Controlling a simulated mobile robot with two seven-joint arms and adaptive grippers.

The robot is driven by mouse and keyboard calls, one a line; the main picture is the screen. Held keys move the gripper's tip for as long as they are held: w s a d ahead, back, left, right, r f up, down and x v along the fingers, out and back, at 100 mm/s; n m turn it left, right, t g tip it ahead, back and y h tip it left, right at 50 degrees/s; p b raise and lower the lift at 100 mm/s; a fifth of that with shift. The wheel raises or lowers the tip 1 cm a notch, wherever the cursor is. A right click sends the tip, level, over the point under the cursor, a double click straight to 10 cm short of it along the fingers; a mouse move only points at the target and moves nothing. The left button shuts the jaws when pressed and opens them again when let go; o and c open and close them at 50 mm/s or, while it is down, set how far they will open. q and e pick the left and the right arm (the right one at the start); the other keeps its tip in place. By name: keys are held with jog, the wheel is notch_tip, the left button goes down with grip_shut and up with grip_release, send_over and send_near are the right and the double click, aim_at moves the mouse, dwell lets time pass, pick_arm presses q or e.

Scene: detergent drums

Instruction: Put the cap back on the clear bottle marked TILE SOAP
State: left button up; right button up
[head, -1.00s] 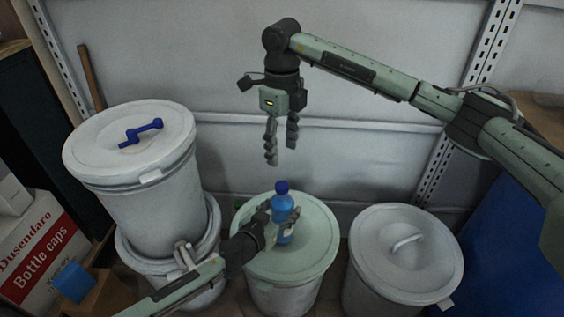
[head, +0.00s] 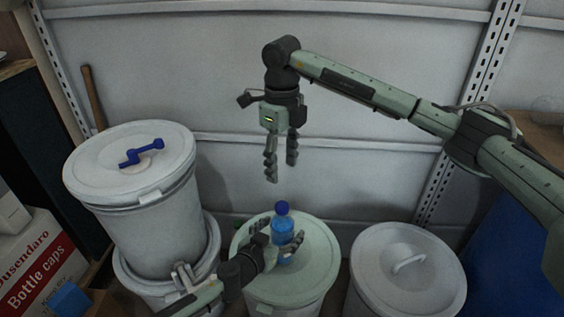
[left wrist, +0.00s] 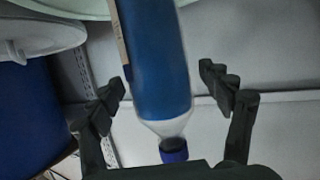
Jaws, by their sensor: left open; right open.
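A clear bottle (head: 283,236) of blue liquid stands upright on the pale green drum lid. It also shows in the left wrist view (left wrist: 156,70), with a label edge along one side. I cannot read the label. A dark blue cap (head: 282,208) sits on its neck; the left wrist view also shows the cap (left wrist: 173,150). I cannot tell how tight it is. My left gripper (head: 275,243) is open around the bottle, with a finger on each side and gaps visible in the wrist view. My right gripper (head: 281,172) is open and empty, above the bottle, fingers down.
The pale green drum (head: 318,248) is in the middle. A white drum (head: 130,205) with a blue crank-shaped object (head: 141,153) on its lid stands stacked at left. Another white drum (head: 435,262) is at right. A bottle caps carton (head: 45,265) is at lower left. A wall is behind.

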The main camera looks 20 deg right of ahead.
pick_arm(q)
jog(key=v, duration=1.1)
jog(key=shift+s+a, duration=0.25)
jog(key=shift+a, duration=0.05)
jog(key=shift+r, duration=0.1)
